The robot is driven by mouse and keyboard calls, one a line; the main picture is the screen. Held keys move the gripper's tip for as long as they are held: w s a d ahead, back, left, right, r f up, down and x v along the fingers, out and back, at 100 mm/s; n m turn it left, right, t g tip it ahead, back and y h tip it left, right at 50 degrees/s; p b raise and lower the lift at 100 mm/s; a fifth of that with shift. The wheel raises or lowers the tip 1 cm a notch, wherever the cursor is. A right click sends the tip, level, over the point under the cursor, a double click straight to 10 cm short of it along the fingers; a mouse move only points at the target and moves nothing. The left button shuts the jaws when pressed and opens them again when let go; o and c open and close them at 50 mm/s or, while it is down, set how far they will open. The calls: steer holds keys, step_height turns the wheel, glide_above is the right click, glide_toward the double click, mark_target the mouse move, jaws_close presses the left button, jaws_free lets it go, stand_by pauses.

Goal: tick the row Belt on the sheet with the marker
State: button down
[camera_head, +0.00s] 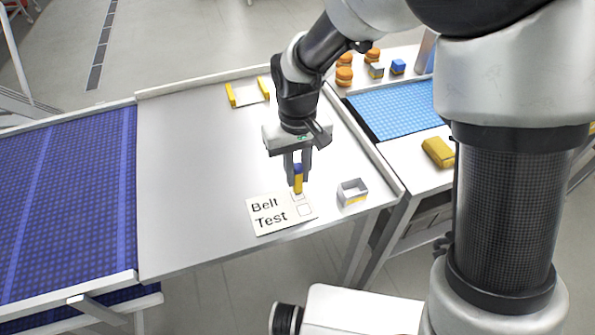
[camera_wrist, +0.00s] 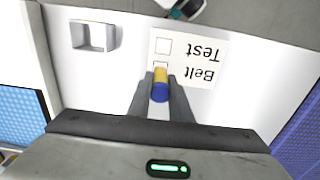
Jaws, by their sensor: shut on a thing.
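The sheet (camera_head: 268,227) lies flat near the front edge of the white table, with the rows Belt and Test and a box beside each. It also shows upside down in the wrist view (camera_wrist: 190,55). My gripper (camera_head: 298,172) is shut on the marker (camera_head: 298,184), which has a yellow body and a blue end. In the wrist view the marker (camera_wrist: 160,85) stands between my fingers and partly covers the Belt box. I see no clear tick in either box. I cannot tell whether the tip touches the paper.
A small open grey holder (camera_head: 352,191) stands right of the sheet. A yellow-edged bracket (camera_head: 248,93) lies at the back. A blue belt (camera_head: 65,200) is at left. A blue mat (camera_head: 395,107), a yellow block (camera_head: 438,152) and several small items are at right.

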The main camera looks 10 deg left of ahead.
steer(key=shift+f+b, duration=0.4)
steer(key=shift+f, duration=0.15)
stand_by(1.2)
steer(key=shift+r, duration=0.15)
steer(key=shift+r+p, duration=2.65)
steer(key=shift+r, duration=0.8)
